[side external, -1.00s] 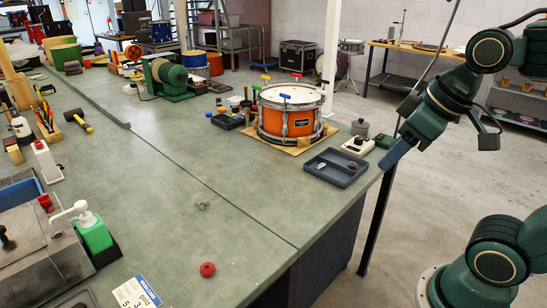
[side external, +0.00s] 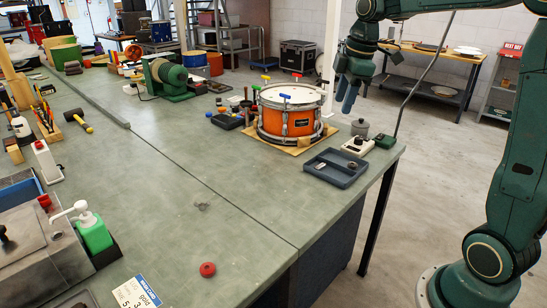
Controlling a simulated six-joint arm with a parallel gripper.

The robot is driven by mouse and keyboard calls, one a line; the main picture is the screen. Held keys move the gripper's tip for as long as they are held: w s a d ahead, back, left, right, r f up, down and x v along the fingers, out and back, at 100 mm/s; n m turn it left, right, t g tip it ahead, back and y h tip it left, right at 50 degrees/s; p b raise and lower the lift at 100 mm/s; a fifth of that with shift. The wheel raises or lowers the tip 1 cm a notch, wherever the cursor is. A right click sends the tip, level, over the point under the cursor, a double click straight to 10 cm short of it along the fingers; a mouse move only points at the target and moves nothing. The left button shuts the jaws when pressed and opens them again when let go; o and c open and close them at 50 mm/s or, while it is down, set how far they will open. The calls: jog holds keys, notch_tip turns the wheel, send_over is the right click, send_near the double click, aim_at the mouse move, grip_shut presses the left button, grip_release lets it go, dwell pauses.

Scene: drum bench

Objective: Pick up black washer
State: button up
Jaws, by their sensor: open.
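I cannot pick out a black washer for certain at this size. A shallow dark blue-grey tray (side external: 349,181) lies near the bench's right edge with a small pale item (side external: 321,165) in it. A smaller dark tray (side external: 227,122) with small items sits left of the drum. My gripper (side external: 347,96) is open and looks empty. It points down, well above the bench surface, and appears beyond and to the right of the orange snare drum (side external: 283,122) in the picture.
The drum stands on a wooden board (side external: 290,147). A white device (side external: 357,145) and a grey lidded pot (side external: 360,127) are near the tray.

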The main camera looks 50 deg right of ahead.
jog(key=w+d+f+n+g, duration=0.1)
jog(key=w+d+f+n, duration=0.15)
jog(key=d, duration=0.35)
jog(key=w+d+f+n, duration=0.2)
jog(key=w+d+f, duration=0.15)
jog(key=d, duration=0.35)
jog(key=n+g+y, duration=0.1)
jog(key=n, duration=0.3)
send_near(353, 163)
jog(key=shift+a+f, duration=0.15)
jog(key=shift+f, duration=1.45)
jog(key=shift+a+f, duration=0.15)
jog(key=shift+f, duration=1.1)
jog(key=shift+a+f, duration=0.2)
jog(key=shift+f, duration=1.1)
jog(key=shift+c, duration=0.2)
jog(key=c, duration=0.7)
